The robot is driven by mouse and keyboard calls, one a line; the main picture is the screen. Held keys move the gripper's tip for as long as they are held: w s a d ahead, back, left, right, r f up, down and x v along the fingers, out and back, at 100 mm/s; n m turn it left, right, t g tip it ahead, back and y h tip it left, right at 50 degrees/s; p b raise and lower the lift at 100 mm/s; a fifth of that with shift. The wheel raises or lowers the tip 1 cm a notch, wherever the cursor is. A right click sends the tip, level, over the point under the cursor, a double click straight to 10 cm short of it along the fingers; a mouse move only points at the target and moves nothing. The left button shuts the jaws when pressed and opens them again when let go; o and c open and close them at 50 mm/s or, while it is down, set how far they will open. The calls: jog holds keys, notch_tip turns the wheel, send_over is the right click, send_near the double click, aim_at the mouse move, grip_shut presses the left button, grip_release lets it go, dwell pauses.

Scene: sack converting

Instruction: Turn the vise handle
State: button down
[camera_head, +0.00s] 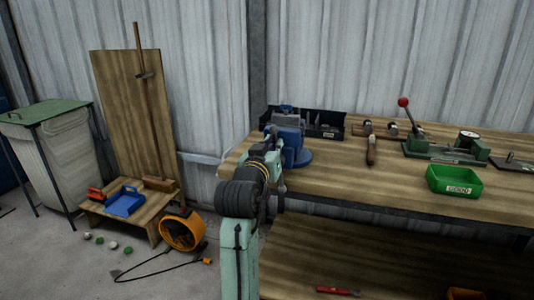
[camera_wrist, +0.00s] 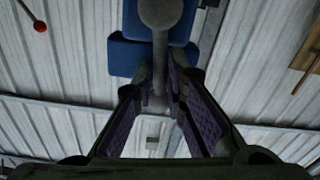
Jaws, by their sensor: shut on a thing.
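The blue vise (camera_head: 291,148) stands on its round base near the left end of the workbench (camera_head: 330,178). In the wrist view, blue vise parts (camera_wrist: 130,55) show at the top, behind the grey vise handle (camera_wrist: 160,14) with its rounded end. My gripper (camera_wrist: 158,82) is shut on the handle, one purple-padded finger on each side of the bar. In the head view my gripper (camera_head: 270,136) is at the vise's left front side. My arm hides part of the vise and the handle there.
A black bin (camera_head: 325,131) stands behind the vise. Further right are a hammer (camera_head: 371,150), a green press with a red-knobbed lever (camera_head: 412,120) and a green bin (camera_head: 453,181). The bench top right of the vise is partly clear. An orange reel (camera_head: 183,230) sits on the floor at left.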

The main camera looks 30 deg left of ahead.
jog(key=d+m+b, duration=0.1)
jog(key=m, duration=0.2)
jog(key=shift+w+d+f+m+b, duration=0.15)
jog(key=shift+w+d+m+b, duration=0.05)
jog(key=shift+d+m+b, duration=0.2)
jog(key=shift+w+d+f+m+b, duration=0.15)
jog(key=shift+d+m+b, duration=0.35)
jog(key=shift+m, duration=0.45)
jog(key=shift+d+f+m+b, duration=0.15)
jog(key=shift+d+m+b, duration=0.3)
jog(key=shift+m, duration=0.5)
jog(key=c, duration=1.6)
grip_release()
jog(key=shift+r, duration=0.1)
send_near(290, 144)
jog(key=v, duration=0.6)
jog(key=shift+d, duration=0.15)
